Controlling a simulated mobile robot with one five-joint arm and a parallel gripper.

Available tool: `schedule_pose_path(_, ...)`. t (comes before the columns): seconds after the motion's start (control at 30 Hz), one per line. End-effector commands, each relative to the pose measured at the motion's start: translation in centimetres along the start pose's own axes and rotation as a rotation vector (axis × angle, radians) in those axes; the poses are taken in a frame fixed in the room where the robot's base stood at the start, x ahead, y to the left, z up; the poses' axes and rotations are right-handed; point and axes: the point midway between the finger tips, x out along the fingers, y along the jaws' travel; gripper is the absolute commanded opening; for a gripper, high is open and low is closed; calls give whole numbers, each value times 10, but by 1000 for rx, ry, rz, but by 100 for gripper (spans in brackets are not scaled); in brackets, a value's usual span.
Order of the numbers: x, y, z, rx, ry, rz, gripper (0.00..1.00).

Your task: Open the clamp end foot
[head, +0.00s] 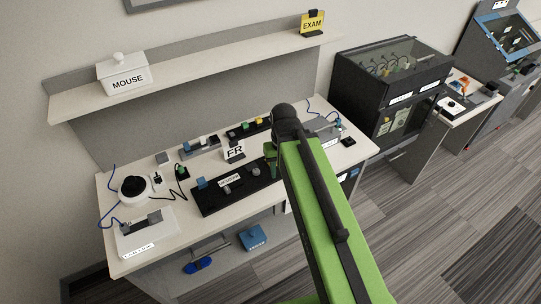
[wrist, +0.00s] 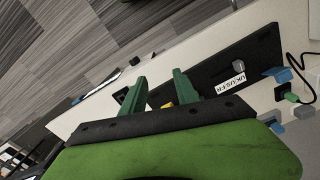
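A long black board (head: 208,204) lies along the front of the white desk, with a white label, a blue block (head: 201,183) and small grey parts on it. I cannot tell which part is the clamp end foot. My gripper (wrist: 160,92) has two green fingers spread apart with nothing seen between them. In the head view, my gripper (head: 271,155) is above the desk near the board's right end, partly hidden by my arm.
An "FR" sign (head: 234,151) stands behind the board. A shelf (head: 205,68) with a "MOUSE" box (head: 123,75) runs above. A dark cabinet (head: 390,85) stands right.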

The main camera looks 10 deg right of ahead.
Motion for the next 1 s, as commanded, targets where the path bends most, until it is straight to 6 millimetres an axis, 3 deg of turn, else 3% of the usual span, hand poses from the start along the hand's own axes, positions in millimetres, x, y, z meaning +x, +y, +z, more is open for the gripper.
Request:
schedule_pose_path(0.1, 0, 0, 0, 0, 0, 0, 38)
schedule_pose_path(0.17, -2, 1, -4, -14, 15, -7, 46)
schedule_pose_path(0.2, -6, 6, -11, -43, 48, -23, 51)
schedule_pose_path(0.4, -37, 29, -72, -289, 338, -72, 51)
schedule_pose_path(0.53, -41, 31, -84, -340, 394, -67, 51)
schedule_pose_path(0.77, -26, 28, -87, -341, 391, -68, 51)
schedule_pose_path(1.0, 19, 22, -103, -341, 390, -68, 51)
